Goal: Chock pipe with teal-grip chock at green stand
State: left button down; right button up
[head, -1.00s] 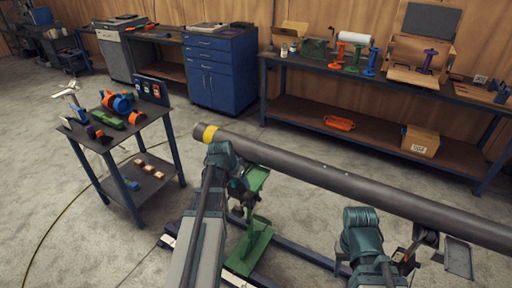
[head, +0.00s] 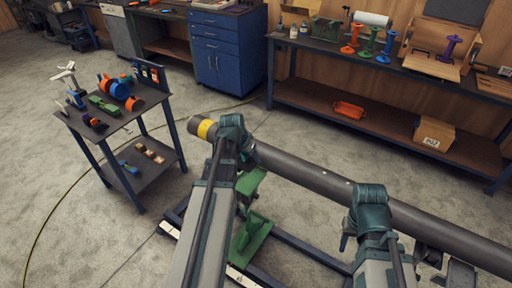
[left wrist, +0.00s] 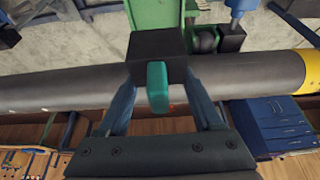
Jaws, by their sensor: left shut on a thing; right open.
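The grey pipe (head: 305,174) runs from the yellow band (head: 207,128) at its left end to the lower right. The green stand (head: 252,236) is under its left part. My left gripper (head: 234,128) overlaps the pipe near the band and hides the chock in the head view. In the left wrist view, my left gripper (left wrist: 160,75) is shut on the black chock by its teal grip (left wrist: 157,88). The chock's black block (left wrist: 160,48) overlaps the pipe, close to the green stand (left wrist: 155,12); contact is unclear. My right gripper (head: 366,205) is at the pipe's right part, its fingers mostly hidden.
A small cart (head: 128,120) with coloured parts stands at left. A long workbench (head: 385,75) with coloured stands is behind the pipe, with an orange tray and a carton on its lower shelf. A blue cabinet (head: 225,50) stands at the back. Open floor separates them.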

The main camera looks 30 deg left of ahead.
pick_arm(q)
jog(key=shift+w, duration=0.25)
jog(key=shift+s+r, duration=0.1)
jog(key=shift+f+b, duration=0.45)
notch_tip(320, 180, down, 8)
jog(key=b, duration=0.8)
jog(key=shift+w+d, duration=0.1)
jog(key=shift+w, duration=1.3)
dwell(0.5)
grip_release()
jog(key=shift+r, duration=0.1)
